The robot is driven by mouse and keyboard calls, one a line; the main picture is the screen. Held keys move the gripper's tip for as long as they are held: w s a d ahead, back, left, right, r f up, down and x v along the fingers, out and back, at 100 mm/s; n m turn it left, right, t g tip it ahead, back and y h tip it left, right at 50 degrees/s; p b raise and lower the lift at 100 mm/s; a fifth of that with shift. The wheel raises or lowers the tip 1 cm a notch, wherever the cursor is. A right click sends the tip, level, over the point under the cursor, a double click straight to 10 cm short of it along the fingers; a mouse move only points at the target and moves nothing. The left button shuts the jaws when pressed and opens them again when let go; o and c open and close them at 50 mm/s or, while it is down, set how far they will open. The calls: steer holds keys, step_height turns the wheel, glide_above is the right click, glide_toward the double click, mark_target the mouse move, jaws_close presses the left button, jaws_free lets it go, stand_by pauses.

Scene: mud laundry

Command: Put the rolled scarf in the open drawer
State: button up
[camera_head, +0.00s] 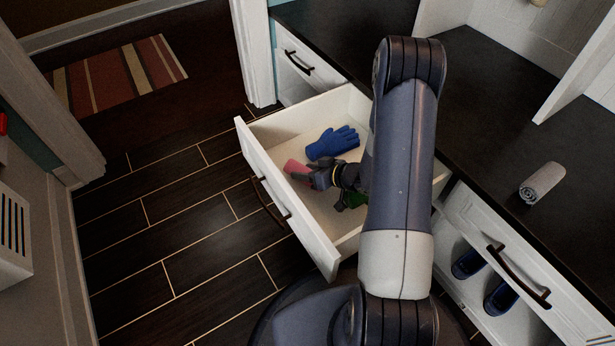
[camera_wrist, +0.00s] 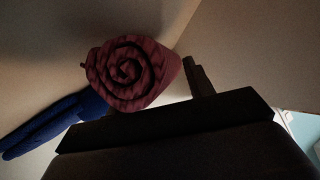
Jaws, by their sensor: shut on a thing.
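The rolled scarf is pinkish red, and its end shows at the tip of my gripper in the head view (camera_head: 293,166). In the wrist view the scarf (camera_wrist: 128,73) shows a spiral end, held at the jaws. My gripper (camera_head: 305,175) is shut on it, low inside the open drawer (camera_head: 302,241). I cannot tell whether the scarf touches the drawer floor. The drawer is white and pulled well out. A blue glove (camera_head: 332,143) lies in it beside the scarf. My arm hides the drawer's right part.
Something green (camera_head: 351,199) shows in the drawer under my gripper. A grey roll (camera_head: 542,183) lies on the dark counter (camera_head: 480,100) at right. Below it, dark blue shoes (camera_head: 468,264) stand in an open cubby. A striped rug (camera_head: 115,75) lies on the floor.

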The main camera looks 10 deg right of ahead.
steer(key=shift+f, duration=0.45)
steer(key=shift+f, duration=0.2)
steer(key=o, duration=1)
steer(key=shift+r, duration=0.1)
steer(key=shift+r, duration=0.25)
steer(key=p+v, duration=0.3)
steer(key=v, duration=0.3)
steer(key=shift+s+d+r, duration=0.25)
steer(key=shift+s+d, duration=0.2)
steer(key=shift+s, duration=0.05)
